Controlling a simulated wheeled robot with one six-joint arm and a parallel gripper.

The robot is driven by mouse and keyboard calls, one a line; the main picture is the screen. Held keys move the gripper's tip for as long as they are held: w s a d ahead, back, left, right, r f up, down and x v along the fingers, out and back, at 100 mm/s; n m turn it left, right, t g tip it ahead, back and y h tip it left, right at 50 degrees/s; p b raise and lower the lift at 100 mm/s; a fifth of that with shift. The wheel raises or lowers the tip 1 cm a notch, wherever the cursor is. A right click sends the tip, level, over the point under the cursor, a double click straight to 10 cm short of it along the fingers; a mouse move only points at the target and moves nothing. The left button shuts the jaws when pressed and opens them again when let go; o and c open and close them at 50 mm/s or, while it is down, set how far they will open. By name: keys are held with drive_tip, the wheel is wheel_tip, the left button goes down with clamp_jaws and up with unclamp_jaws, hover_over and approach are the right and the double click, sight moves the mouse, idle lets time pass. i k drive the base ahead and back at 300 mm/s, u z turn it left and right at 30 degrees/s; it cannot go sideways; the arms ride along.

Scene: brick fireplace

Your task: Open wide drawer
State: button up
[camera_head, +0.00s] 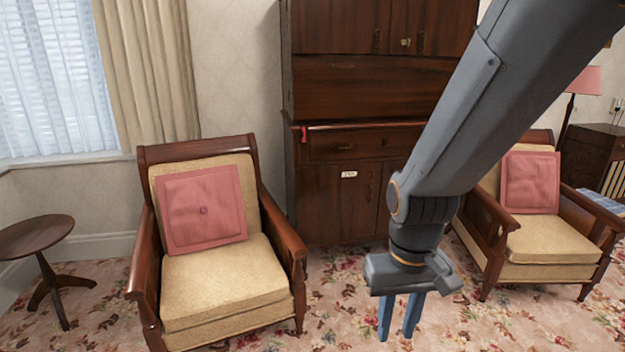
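A dark wooden cabinet (335,95) stands against the back wall. Its wide drawer (335,147) is in the middle, above the lower doors, and looks shut. A small pull shows on the drawer's front; its right part is hidden behind my arm. My gripper (399,335) points down in front of the cabinet, low in the view and apart from the drawer. Its two blue fingers are apart with a gap between them, and nothing shows between them.
An armchair with a pink cushion (205,210) stands left of the cabinet, another armchair (548,240) at the right. A round side table (35,237) is at far left. Floral carpet (335,290) lies open between the chairs. A small red item (303,134) hangs at the cabinet's left edge.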

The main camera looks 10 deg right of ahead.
sight(361, 143)
drive_tip(key=z, duration=0.15)
drive_tip(key=i, duration=1.8)
drive_tip(key=z, duration=0.9)
drive_tip(key=i, duration=1.75)
drive_tip(key=z, duration=0.5)
